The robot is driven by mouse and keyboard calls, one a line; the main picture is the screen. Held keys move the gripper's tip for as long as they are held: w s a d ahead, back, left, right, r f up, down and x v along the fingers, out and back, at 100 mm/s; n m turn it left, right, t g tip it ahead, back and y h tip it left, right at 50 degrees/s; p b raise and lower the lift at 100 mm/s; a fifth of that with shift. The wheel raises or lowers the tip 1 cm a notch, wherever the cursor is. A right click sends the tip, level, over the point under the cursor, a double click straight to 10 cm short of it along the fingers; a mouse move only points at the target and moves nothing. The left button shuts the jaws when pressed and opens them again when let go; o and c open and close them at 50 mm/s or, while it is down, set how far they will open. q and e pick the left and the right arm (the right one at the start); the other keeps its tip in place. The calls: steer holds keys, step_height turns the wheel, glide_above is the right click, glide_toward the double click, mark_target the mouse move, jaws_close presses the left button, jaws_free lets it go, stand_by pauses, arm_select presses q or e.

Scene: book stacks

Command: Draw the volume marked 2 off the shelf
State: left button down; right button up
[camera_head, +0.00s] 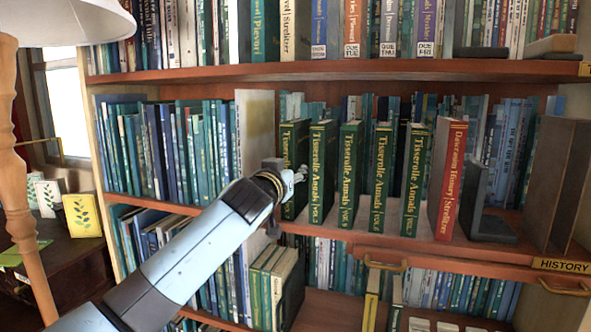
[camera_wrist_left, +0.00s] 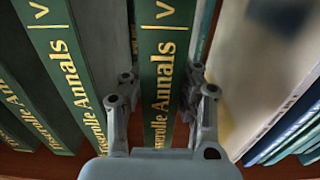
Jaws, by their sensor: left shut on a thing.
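Several green volumes lettered "Tisserolle Annals" stand upright in a spaced row on the middle shelf. My left gripper (camera_head: 297,178) reaches the leftmost green volume (camera_head: 291,142). In the left wrist view my left gripper (camera_wrist_left: 162,92) has a finger on each side of that volume's spine (camera_wrist_left: 160,58) and is shut on it. Its number is hidden or cut off in both views, so I cannot tell whether it is the one marked 2. Another green volume (camera_head: 321,172) stands just right of it, apart. The other spine numbers are too small to read surely. My right gripper is out of view.
A pale upright panel (camera_head: 255,125) stands close left of the held volume. A red book (camera_head: 447,180) and a dark bookend (camera_head: 474,205) stand at the row's right. The shelf above (camera_head: 370,70) overhangs the row. Bluish books fill the left.

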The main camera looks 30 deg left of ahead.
arm_select(q)
steer(key=shift+r, duration=0.25)
steer(key=shift+r+p, duration=0.4)
steer(key=shift+p, duration=0.05)
steer(key=shift+s+d+f, duration=0.1)
steer(key=shift+s, duration=0.3)
steer(key=v, duration=1.7)
